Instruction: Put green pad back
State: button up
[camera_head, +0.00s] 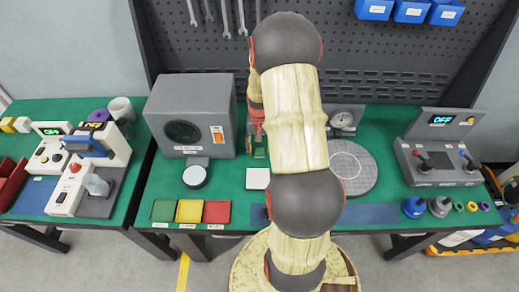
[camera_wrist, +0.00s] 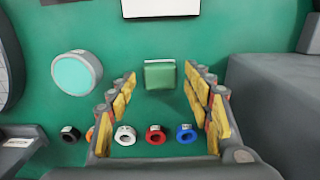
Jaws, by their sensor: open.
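The green pad (camera_wrist: 160,74) is a small green block with a pale strip along its top edge, lying on the green bench top in the wrist view. My gripper (camera_wrist: 160,80) is open, with its yellow-padded fingers to the left and right of the pad's near side. Nothing is held, and I cannot tell the height gap. In the head view my arm hides most of the gripper, and a small part of the green pad (camera_head: 258,148) seems to show beside the arm. A green tray (camera_head: 164,210) stands at the bench's front left, beside yellow and red trays.
Several rings, including a white ring (camera_wrist: 125,135), a red ring (camera_wrist: 156,134) and a blue ring (camera_wrist: 186,133), lie near the gripper. A teal-topped disc (camera_wrist: 77,73) is left of the pad. A grey machine (camera_head: 190,115) stands close by. A white square (camera_head: 258,178) lies in front.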

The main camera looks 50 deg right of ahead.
aim_at(260, 151)
notch_tip(260, 151, up, 11)
jog(key=p, duration=0.2)
jog(key=shift+f, duration=0.15)
dwell(0.5)
jog(key=s+a+r+n+t, duration=0.2)
jog(key=s+a+r+n, duration=0.1)
jog(key=a+r, duration=0.5)
jog(key=s+a+r+n+t, duration=0.1)
jog(key=s+a+r+n, duration=0.2)
jog(key=a+r, duration=0.5)
jog(key=s+a+r+n+t, duration=0.2)
jog(key=s+a+r+n, duration=0.2)
jog(key=a+r, duration=0.5)
jog(key=a, duration=0.8)
jog(key=shift+a+t, duration=0.25)
jog(key=shift+t, duration=0.05)
jog(key=shift+s, duration=0.15)
jog(key=shift+c, duration=1.2)
